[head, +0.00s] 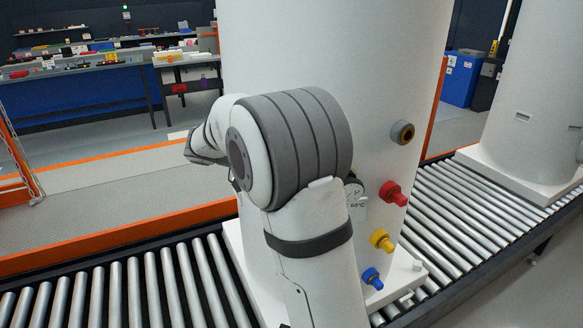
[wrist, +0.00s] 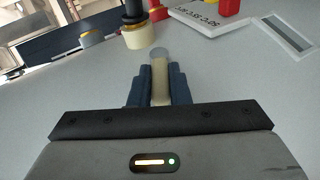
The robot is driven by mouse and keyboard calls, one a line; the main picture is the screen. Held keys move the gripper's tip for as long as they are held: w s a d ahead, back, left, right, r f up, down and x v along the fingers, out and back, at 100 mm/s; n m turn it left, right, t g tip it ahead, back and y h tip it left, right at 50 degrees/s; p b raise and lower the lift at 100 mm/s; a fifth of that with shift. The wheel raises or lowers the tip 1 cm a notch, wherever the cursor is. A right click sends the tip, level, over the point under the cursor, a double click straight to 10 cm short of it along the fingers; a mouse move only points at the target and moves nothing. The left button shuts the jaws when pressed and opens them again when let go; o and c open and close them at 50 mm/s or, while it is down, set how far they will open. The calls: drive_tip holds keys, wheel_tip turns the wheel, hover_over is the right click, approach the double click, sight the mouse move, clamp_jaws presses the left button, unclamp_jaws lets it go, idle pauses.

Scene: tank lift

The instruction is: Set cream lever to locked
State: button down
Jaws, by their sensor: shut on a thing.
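In the wrist view my gripper (wrist: 159,88) has its two dark blue fingers shut on a cream lever (wrist: 160,70). The lever is a narrow bar with a rounded grey end that pokes out beyond the fingertips. It lies against the pale grey tank surface, and its near part is hidden between the fingers. In the head view my arm stands in front of the white tank (head: 330,50), and the gripper and the lever are hidden.
A cream and black fitting (wrist: 138,32) stands just past the lever, close to a white printed plate (wrist: 208,16). In the head view red (head: 393,193), yellow (head: 382,241) and blue (head: 372,278) fittings jut from the tank. A roller conveyor (head: 478,225) runs beneath.

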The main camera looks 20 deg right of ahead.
idle(0.3)
drive_tip(key=c, duration=1.4)
unclamp_jaws()
drive_tip(key=shift+o, duration=0.2)
drive_tip(key=v, duration=0.7)
drive_tip(key=shift+a+b, duration=0.35)
drive_tip(key=shift+b, duration=0.05)
drive_tip(key=shift+w, duration=0.1)
drive_tip(key=s+a+f+n+t+y, duration=0.2)
drive_tip(key=s+f+y, duration=0.4)
drive_tip(key=s, duration=0.5)
drive_tip(key=s+a+f+n+t+y, duration=0.2)
drive_tip(key=s+f+y, duration=0.5)
drive_tip(key=s, duration=0.5)
drive_tip(key=shift+s+a+t, duration=0.25)
drive_tip(key=shift+a+t, duration=0.4)
drive_tip(key=shift+t, duration=0.15)
